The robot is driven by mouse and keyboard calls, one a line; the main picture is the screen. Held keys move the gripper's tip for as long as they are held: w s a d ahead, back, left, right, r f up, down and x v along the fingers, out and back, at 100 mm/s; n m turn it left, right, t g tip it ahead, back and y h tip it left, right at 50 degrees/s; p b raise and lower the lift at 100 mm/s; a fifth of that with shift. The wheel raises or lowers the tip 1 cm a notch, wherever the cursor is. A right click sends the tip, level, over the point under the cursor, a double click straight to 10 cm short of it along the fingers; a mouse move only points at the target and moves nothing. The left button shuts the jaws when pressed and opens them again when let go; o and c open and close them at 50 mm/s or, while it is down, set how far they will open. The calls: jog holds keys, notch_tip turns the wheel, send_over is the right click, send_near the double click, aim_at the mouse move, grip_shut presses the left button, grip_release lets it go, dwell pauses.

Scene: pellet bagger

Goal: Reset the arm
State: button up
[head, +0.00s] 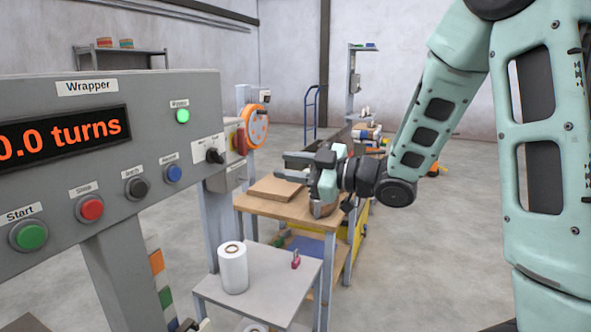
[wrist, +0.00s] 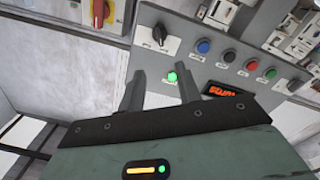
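My gripper (head: 292,166) is held out in the air above a small wooden table, pointing left toward the wrapper panel. In the wrist view its two dark fingers (wrist: 160,90) stand apart with nothing between them, so it is open and empty. My mint-green arm comes in from the right, bent at the elbow. The wrapper panel (head: 205,90) fills the left of the head view, with a lit green lamp (head: 182,116) and a display (head: 60,135) ending in "0.0 turns". The panel also shows in the wrist view (wrist: 225,65), beyond the fingers.
The wooden table (head: 275,208) holds a brown board or flat stack (head: 275,189). A lower grey table (head: 270,285) bears a white roll (head: 232,268) and a small pink item (head: 296,260). An orange wheel (head: 256,126) is behind the panel. Open floor (head: 440,240) lies below my arm.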

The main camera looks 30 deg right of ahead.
jog(key=shift+s+d, duration=0.25)
jog(key=shift+s, duration=0.15)
jog(key=s+a+f+m+g+h+p, duration=0.2)
jog(key=a+f+g+h, duration=0.1)
jog(key=a, duration=0.3)
jog(key=s+a+f+m+g+h+p, duration=0.2)
jog(key=a+m+g+h, duration=0.1)
jog(key=a+h, duration=0.15)
jog(key=s+a+f+g+h+p, duration=0.1)
jog(key=s+a+g, duration=0.2)
jog(key=s, duration=0.9)
jog(key=s+a+f+g+h+p, duration=0.1)
jog(key=s+g, duration=0.4)
jog(key=s, duration=0.7)
jog(key=shift+a+m+g+p, duration=0.3)
jog(key=shift+a+m+p, duration=0.15)
jog(key=shift+a, duration=0.75)
jog(key=shift+w+f+h, duration=0.1)
jog(key=shift+h, duration=0.15)
